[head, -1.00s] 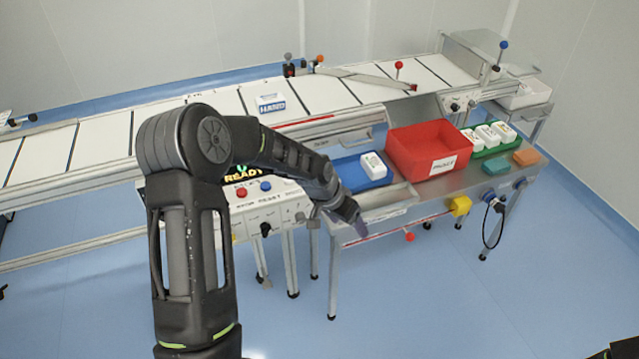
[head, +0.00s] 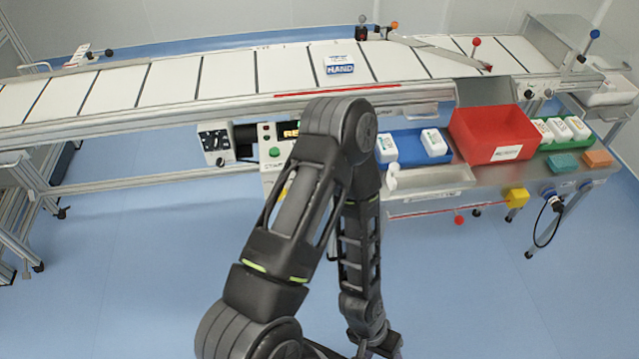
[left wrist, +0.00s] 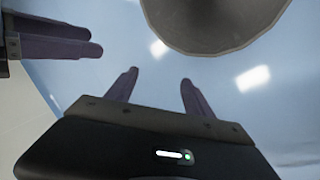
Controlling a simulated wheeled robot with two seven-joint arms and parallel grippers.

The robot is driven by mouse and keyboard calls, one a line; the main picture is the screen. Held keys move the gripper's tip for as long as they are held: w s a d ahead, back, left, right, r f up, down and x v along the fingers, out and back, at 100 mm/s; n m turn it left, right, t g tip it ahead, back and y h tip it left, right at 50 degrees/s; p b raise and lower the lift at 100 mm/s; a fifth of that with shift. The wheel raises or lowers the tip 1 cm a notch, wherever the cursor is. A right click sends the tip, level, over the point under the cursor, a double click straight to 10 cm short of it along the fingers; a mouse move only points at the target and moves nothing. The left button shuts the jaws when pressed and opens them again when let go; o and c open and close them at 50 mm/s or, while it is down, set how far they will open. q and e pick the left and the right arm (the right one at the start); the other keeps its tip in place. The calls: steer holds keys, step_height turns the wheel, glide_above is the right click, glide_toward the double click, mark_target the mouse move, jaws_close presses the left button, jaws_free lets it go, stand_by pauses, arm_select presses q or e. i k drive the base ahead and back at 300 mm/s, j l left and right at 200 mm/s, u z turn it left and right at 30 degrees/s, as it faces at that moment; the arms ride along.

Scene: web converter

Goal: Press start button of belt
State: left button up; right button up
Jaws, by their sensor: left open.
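The belt's control panel (head: 268,162) stands below the front of the white slatted conveyor belt (head: 225,75). A round green button (head: 274,152) shows on the panel, with a lit display (head: 290,132) above it. My left arm hides the panel's right part. The arm bends down to the bottom edge, and its fingers cannot be made out in the head view. In the left wrist view my left gripper (left wrist: 160,78) is open and empty, over blue floor. Purple fingers of my right gripper (left wrist: 75,40) show at the upper left there; whether they are open is unclear.
A box marked HAND (head: 340,66) lies on the belt. A blue tray (head: 410,150) with white packs, a red bin (head: 495,135) and a green tray (head: 562,142) stand on the steel side table. Blue floor (head: 130,260) is free at the front left.

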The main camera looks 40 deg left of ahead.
mark_target(274, 153)
steer(key=u, duration=1.55)
steer(key=i+l, duration=0.15)
steer(key=i, duration=0.25)
steer(key=i+l+u, duration=0.1)
steer(key=i, duration=0.3)
steer(key=i+l, duration=0.3)
steer(key=i+j+u, duration=0.05)
